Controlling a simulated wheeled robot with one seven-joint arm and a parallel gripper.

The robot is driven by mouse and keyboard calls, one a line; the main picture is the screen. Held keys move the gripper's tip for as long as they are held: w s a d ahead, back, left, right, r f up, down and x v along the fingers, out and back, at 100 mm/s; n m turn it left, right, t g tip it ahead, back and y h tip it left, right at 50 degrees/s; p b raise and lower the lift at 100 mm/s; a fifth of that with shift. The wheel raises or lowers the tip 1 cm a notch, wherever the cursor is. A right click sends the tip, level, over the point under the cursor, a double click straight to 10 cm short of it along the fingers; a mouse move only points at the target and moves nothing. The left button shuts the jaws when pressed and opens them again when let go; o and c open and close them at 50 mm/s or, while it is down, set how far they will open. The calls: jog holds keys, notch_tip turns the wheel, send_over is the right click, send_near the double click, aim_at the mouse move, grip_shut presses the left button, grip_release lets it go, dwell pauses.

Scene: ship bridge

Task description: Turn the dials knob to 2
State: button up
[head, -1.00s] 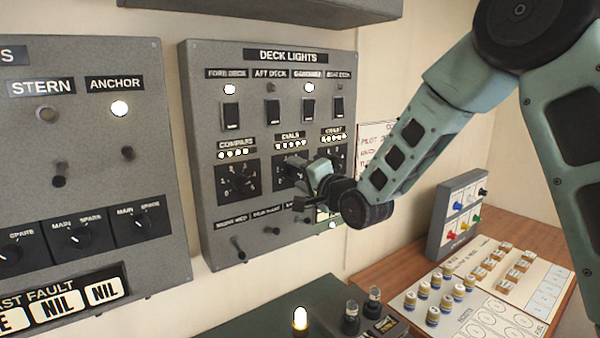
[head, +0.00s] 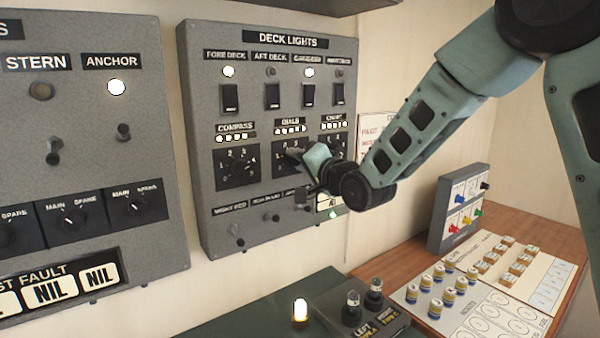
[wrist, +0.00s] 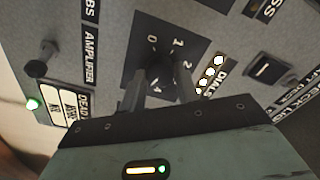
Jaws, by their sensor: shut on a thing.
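The dials knob (wrist: 160,76) is a dark rotary knob on a black square plate (wrist: 150,50) marked 0, 1 and 2. Its label DIALS (head: 290,121) sits above the plate in the head view, with a row of small lit lamps under it. My gripper (head: 298,154) reaches the knob from the right. In the wrist view its two fingers (wrist: 158,92) stand either side of the knob and are shut on it. The fingers hide part of the knob, and I cannot tell which number its pointer faces.
The compass knob (head: 237,167) is left of the dials plate, and the chart knob's plate is partly behind my gripper. Rocker switches (head: 271,97) lie above and small toggles (head: 271,222) below. A console with lamps (head: 353,305) stands lower down.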

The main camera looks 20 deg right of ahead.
jog(key=n+b, duration=0.1)
jog(key=b, duration=0.1)
jog(key=n+b, duration=0.2)
jog(key=b, duration=0.1)
jog(key=shift+f+n, duration=0.3)
jog(key=shift+f, duration=0.05)
jog(key=n+b, duration=0.3)
jog(key=b, duration=0.2)
jog(key=shift+n, duration=0.3)
jog(key=n+b, duration=0.3)
jog(key=b, duration=0.1)
jog(key=shift+n, duration=0.4)
jog(key=n+b, duration=0.3)
jog(key=b, duration=0.1)
jog(key=shift+n, duration=0.3)
jog(key=n+b, duration=0.5)
jog(key=n, duration=0.1)
jog(key=shift+r, duration=0.1)
jog(key=n+b, duration=0.3)
jog(key=n, duration=0.3)
jog(key=shift+r+n, duration=0.15)
jog(key=shift+n, duration=0.15)
